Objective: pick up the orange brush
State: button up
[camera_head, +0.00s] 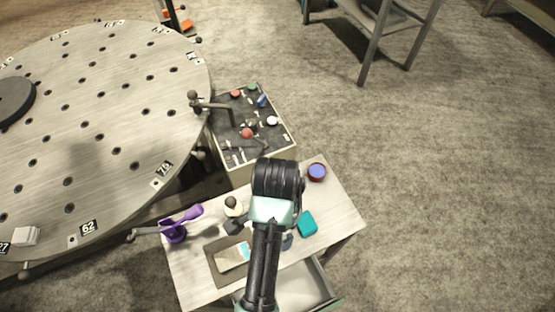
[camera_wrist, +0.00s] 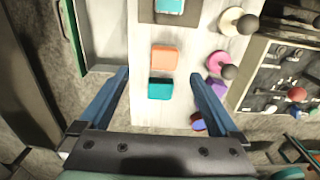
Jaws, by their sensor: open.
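The orange brush (camera_wrist: 164,57) shows in the wrist view as a small rounded orange block lying on the pale table top (camera_wrist: 193,47). A teal block (camera_wrist: 160,89) lies close beside it, nearer my gripper. My gripper (camera_wrist: 160,76) is open, with its two blue fingers spread left and right and nothing held. The brush and the teal block appear between the finger lines, and the brush lies beyond the teal one. In the head view the teal block (camera_head: 307,223) shows right of my arm. I cannot see the orange brush there; my arm covers part of the table.
The table also bears a purple object (camera_head: 174,232), a blue-topped round jar (camera_head: 317,171) and a dark tray (camera_head: 216,269). An open drawer (camera_head: 300,288) juts from its front. A large round perforated table (camera_head: 110,110) and a tool box (camera_head: 227,158) stand close by.

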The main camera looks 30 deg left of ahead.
notch_tip(320, 180, down, 6)
jog(key=shift+w+r, duration=0.1)
jog(key=shift+w+a+f+b, duration=0.1)
jog(key=shift+w+f+b, duration=0.1)
jog(key=shift+f, duration=1.1)
jog(key=shift+w+f+b, duration=0.1)
jog(key=shift+w+f, duration=0.05)
jog(key=shift+f, duration=1.1)
jog(key=c, duration=1.4)
notch_tip(320, 180, up, 10)
jog(key=shift+r+p, duration=0.1)
jog(key=shift+p, duration=0.3)
jog(key=shift+c, duration=0.3)
